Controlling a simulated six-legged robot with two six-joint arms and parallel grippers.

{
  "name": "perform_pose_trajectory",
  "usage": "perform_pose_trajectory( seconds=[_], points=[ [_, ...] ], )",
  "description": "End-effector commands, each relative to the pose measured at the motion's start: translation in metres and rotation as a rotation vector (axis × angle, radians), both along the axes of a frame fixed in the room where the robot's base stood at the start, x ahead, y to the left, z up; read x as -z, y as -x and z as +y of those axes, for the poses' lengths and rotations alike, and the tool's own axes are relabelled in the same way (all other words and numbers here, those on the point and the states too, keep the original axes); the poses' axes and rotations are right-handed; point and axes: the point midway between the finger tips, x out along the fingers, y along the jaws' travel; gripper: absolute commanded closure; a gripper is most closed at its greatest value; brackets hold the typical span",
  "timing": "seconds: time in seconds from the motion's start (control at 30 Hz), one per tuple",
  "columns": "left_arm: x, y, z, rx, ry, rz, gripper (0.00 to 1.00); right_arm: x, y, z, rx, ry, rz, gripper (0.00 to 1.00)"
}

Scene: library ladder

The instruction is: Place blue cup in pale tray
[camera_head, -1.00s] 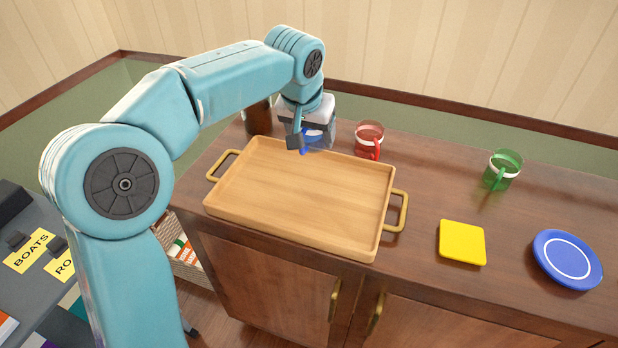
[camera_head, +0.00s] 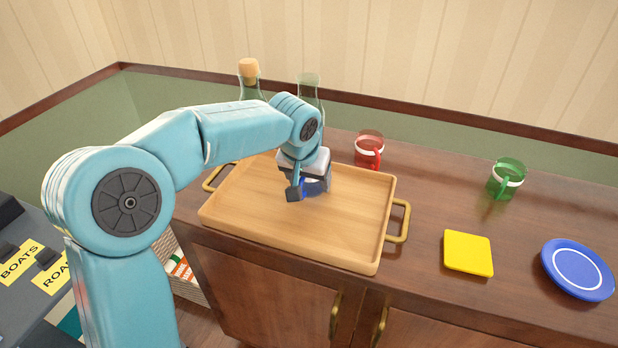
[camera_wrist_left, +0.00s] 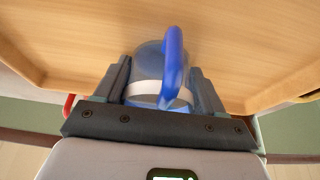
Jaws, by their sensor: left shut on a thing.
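The blue cup (camera_head: 316,185) is mostly hidden by my left gripper in the head view. In the left wrist view the cup (camera_wrist_left: 172,75) is see-through with a blue handle and a white band. My left gripper (camera_head: 308,190) is shut on the cup, with a finger on either side of it. The pale wooden tray (camera_head: 290,237) has raised rims and brass handles. The cup is over the back middle part of the tray; I cannot tell whether it touches the tray floor. My right gripper is not in view.
A red cup (camera_head: 369,149) stands just behind the tray's back right. A green cup (camera_head: 506,179), a yellow square (camera_head: 468,253) and a blue plate (camera_head: 577,269) are to the right. Two bottles (camera_head: 249,80) (camera_head: 309,95) stand behind my arm. The tray's front is clear.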

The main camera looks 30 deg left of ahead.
Motion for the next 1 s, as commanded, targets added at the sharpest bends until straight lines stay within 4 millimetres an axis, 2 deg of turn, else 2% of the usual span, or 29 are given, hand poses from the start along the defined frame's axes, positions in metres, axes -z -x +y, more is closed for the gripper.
perform_pose_trajectory(
  seconds=[0.03, 0.1, 0.37, 0.47, 0.57, 0.8, 1.0],
  points=[
    [0.002, 0.000, 0.000, 0.000, 0.000, 0.000, 0.24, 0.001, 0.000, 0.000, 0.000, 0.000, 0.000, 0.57],
    [0.001, 0.000, 0.000, 0.000, 0.000, 0.001, 0.05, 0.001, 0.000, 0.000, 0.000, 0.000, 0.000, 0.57],
    [0.000, 0.000, 0.000, 0.000, 0.000, 0.001, 0.05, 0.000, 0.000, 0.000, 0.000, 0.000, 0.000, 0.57],
    [-0.007, 0.000, 0.000, 0.000, 0.000, 0.000, 0.05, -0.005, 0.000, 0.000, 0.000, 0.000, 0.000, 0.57],
    [-0.021, 0.006, -0.001, 0.000, -0.001, -0.003, 0.05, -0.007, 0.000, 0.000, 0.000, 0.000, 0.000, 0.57],
    [-0.074, 0.027, -0.007, 0.001, 0.000, -0.004, 0.05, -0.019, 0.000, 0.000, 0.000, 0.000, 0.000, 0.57],
    [-0.105, 0.040, -0.010, 0.000, 0.000, -0.002, 0.05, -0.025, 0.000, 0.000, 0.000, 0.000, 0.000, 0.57]
  ],
)
